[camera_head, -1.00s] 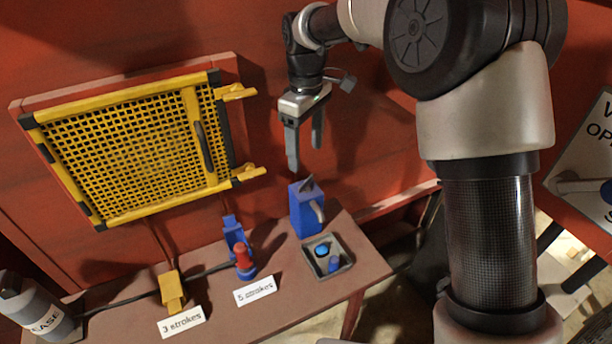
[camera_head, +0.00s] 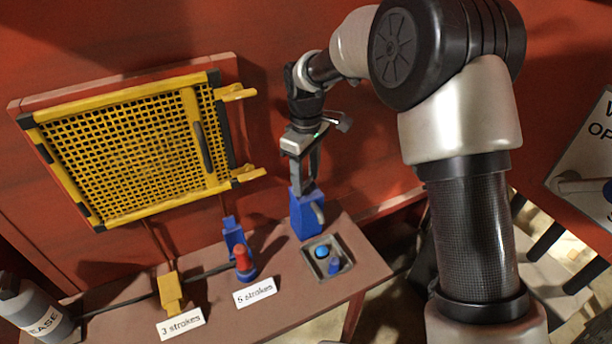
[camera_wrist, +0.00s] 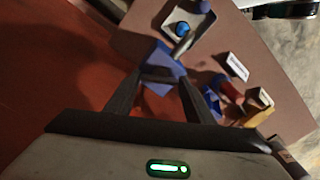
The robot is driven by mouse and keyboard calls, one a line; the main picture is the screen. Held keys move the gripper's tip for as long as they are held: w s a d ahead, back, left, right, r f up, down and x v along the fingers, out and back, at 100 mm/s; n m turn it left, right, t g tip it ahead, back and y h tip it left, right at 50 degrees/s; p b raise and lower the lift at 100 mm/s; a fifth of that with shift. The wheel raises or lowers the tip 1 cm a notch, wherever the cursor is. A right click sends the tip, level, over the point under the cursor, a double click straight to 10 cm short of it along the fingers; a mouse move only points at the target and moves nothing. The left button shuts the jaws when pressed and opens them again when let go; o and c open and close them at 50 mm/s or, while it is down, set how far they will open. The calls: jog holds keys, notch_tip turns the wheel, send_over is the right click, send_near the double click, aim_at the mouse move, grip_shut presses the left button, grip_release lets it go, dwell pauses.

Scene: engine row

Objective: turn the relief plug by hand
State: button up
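A blue can (camera_head: 305,215) with a grey handle stands upright near the back right of the bench. My gripper (camera_head: 308,185) points down right at its top. In the wrist view my gripper (camera_wrist: 160,80) has its fingers well apart, one each side of the can's upper part (camera_wrist: 162,63); I cannot tell whether they touch it. No part is labelled as the relief plug. A small grey tray (camera_head: 345,268) with two blue round pieces (camera_head: 322,252) sits in front of the can. A red knob (camera_head: 242,258) on a blue base stands left of it.
A yellow mesh guard (camera_head: 125,150) hangs on the red wall. A yellow block (camera_head: 171,292), a "3 strokes" card (camera_head: 181,325) and a "5 strokes" card (camera_head: 255,292) are on the bench. A grey grease container (camera_head: 35,310) stands at the left. Bare bench (camera_head: 300,295) lies at the front right.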

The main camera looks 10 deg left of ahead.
aim_at(306, 182)
jog(key=c, duration=0.4)
jog(key=shift+o, duration=0.2)
jog(key=shift+m, duration=0.3)
jog(key=shift+r+m, duration=0.1)
jog(key=shift+m, duration=2.6)
jog(key=shift+w, duration=0.1)
jog(key=o, duration=1.1)
jog(key=shift+c, duration=0.2)
notch_tip(306, 182, up, 17)
jog(key=p, duration=0.1)
jog(key=shift+r+p, duration=0.2)
jog(key=shift+p, duration=0.15)
jog(key=shift+r, duration=0.1)
